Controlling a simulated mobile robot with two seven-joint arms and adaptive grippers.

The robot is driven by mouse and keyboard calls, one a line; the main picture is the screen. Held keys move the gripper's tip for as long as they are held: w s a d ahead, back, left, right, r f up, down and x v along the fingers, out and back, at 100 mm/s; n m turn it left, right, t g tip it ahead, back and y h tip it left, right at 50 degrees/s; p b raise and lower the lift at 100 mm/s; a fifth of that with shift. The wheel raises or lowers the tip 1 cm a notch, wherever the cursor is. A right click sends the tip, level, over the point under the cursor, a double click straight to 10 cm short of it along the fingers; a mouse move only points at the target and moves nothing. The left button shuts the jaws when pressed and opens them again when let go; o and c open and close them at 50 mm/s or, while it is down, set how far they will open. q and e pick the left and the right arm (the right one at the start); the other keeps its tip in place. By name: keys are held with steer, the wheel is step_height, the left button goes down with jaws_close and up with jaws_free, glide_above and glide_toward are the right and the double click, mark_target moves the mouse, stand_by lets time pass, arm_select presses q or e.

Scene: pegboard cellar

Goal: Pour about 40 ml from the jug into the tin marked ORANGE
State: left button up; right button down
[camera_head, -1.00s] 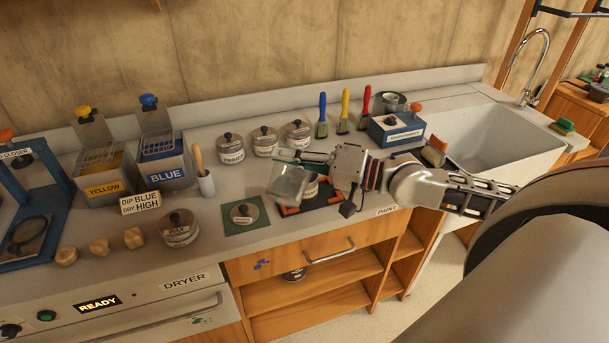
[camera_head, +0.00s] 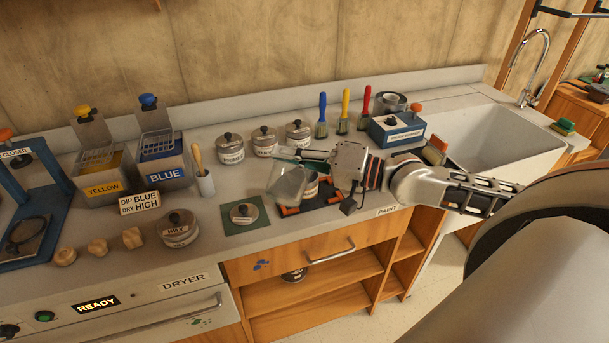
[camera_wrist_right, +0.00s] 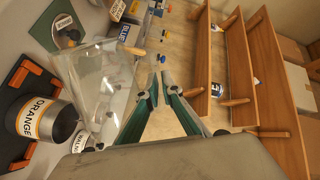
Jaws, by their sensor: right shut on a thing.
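The clear jug (camera_head: 286,184) is in my right gripper (camera_head: 304,157), held tilted above the counter. The gripper is shut on it; the exact grip point is hard to see. In the right wrist view the jug (camera_wrist_right: 98,85) is beside the gripper fingers (camera_wrist_right: 157,88) and looks almost empty; I cannot make out its liquid level. The open tin marked ORANGE (camera_wrist_right: 42,119) shows in the wrist view on a dark mat with orange corners (camera_wrist_right: 25,78). In the head view the tin (camera_head: 312,186) is partly hidden behind the jug. My left gripper is not in view.
A lid lies on a green mat (camera_head: 259,223) left of the dark mat. The WAX tin (camera_head: 180,233) stands farther left. Several closed tins (camera_head: 231,150) and brushes (camera_head: 344,120) stand behind. A blue box (camera_head: 397,132) and the sink (camera_head: 500,140) are at right.

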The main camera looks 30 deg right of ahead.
mark_target(288, 177)
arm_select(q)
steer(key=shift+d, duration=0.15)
